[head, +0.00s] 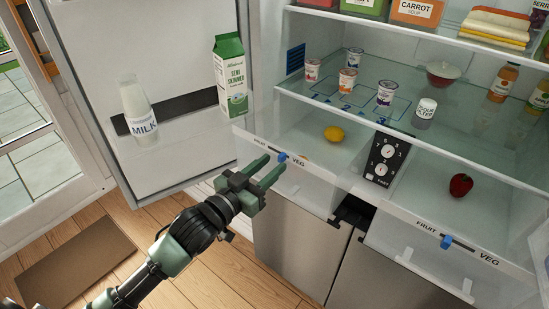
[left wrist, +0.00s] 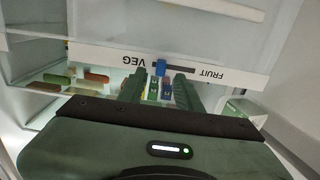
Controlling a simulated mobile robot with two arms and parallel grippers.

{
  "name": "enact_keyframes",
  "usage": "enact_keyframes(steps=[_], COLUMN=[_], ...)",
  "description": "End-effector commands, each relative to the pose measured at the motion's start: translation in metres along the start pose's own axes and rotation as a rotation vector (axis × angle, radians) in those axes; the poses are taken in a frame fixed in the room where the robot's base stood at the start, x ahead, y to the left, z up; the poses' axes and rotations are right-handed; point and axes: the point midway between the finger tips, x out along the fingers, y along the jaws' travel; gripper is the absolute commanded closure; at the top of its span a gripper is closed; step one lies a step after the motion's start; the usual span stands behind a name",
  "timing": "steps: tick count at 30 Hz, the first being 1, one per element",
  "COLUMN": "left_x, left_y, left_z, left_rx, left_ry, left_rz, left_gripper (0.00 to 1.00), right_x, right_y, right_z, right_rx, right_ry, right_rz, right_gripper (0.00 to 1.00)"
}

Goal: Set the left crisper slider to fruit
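The left crisper slider (head: 282,156) is a small blue knob on the white front strip of the left drawer, between the words FRUIT on the left and VEG on the right. In the left wrist view the strip appears upside down, and the blue knob (left wrist: 160,67) sits near the VEG end of its dark track. My left gripper (head: 274,163) is open and empty just in front of the knob. Its two fingers (left wrist: 160,80) point at the strip, with the knob just beyond the gap between them. Contact cannot be told. My right gripper is not in view.
The fridge door (head: 80,60) stands open at the left, holding a milk bottle (head: 138,108) and a milk carton (head: 231,75). Yogurt cups stand on the glass shelf above.

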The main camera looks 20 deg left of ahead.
Motion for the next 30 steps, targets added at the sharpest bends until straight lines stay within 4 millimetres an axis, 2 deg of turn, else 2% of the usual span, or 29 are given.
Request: enact_keyframes(steps=[3,6,15,16,19,20,30], left_x=[0.016,0.023,0.026,0.026,0.026,0.026,0.025], left_y=[0.0,0.0,0.0,0.0,0.0,0.0,0.0], left_z=[-0.001,-0.001,0.001,0.001,0.001,0.001,0.001], left_rx=[0.0,0.0,0.0,0.0,0.0,0.0,0.0], left_ry=[0.001,0.0,-0.001,-0.001,-0.001,-0.001,-0.001], left_rz=[-0.001,-0.001,0.0,0.0,0.0,0.0,0.0], left_gripper=[0.65,0.65,0.65,0.68,0.96,1.0,1.0], right_x=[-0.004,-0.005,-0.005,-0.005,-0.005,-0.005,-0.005], right_y=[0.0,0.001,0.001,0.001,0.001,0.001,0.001], right_z=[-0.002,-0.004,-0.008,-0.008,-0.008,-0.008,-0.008], right_rx=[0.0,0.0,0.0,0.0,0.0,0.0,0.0], right_ry=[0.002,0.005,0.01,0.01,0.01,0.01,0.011], right_rz=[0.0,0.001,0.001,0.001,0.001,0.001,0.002], right_gripper=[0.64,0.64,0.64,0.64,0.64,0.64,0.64])
